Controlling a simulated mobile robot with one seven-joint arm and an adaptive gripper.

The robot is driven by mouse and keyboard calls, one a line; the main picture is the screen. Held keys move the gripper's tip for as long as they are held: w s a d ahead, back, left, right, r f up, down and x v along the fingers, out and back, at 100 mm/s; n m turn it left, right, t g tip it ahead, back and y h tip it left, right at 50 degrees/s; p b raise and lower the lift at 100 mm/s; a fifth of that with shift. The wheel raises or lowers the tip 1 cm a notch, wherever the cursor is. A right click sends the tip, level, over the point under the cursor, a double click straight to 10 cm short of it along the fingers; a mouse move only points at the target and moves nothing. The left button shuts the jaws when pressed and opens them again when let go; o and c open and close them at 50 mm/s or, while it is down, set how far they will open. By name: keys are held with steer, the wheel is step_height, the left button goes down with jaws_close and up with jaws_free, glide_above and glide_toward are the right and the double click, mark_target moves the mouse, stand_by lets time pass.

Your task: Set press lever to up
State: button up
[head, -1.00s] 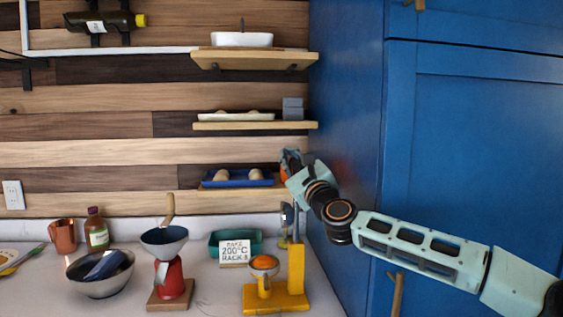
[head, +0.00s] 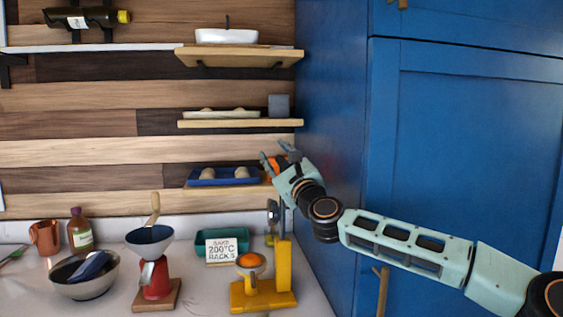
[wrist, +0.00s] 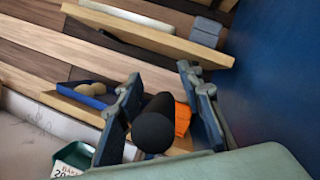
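The yellow press (head: 284,268) stands on the counter at the lower middle of the head view, with an orange (head: 248,259) in its cup. A dark grey lever bar (head: 282,217) rises from its column, and its upper end is hidden behind my gripper. My gripper (head: 277,155) is above the press, in front of the lowest shelf, with its fingers spread. In the wrist view my gripper (wrist: 160,77) has a black rounded piece (wrist: 154,132) between its fingers, possibly the lever's handle. I cannot tell whether the fingers touch it.
A tall blue cabinet (head: 465,160) stands close on the right. The lowest shelf holds a blue tray (head: 205,181) and something orange (wrist: 182,118) partly hidden by my gripper. A red grinder (head: 157,280), a steel bowl (head: 87,287) and a sign (head: 221,250) share the counter.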

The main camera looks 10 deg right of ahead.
steer(key=v, duration=1.1)
steer(key=shift+s, duration=0.35)
steer(key=shift+d, duration=0.1)
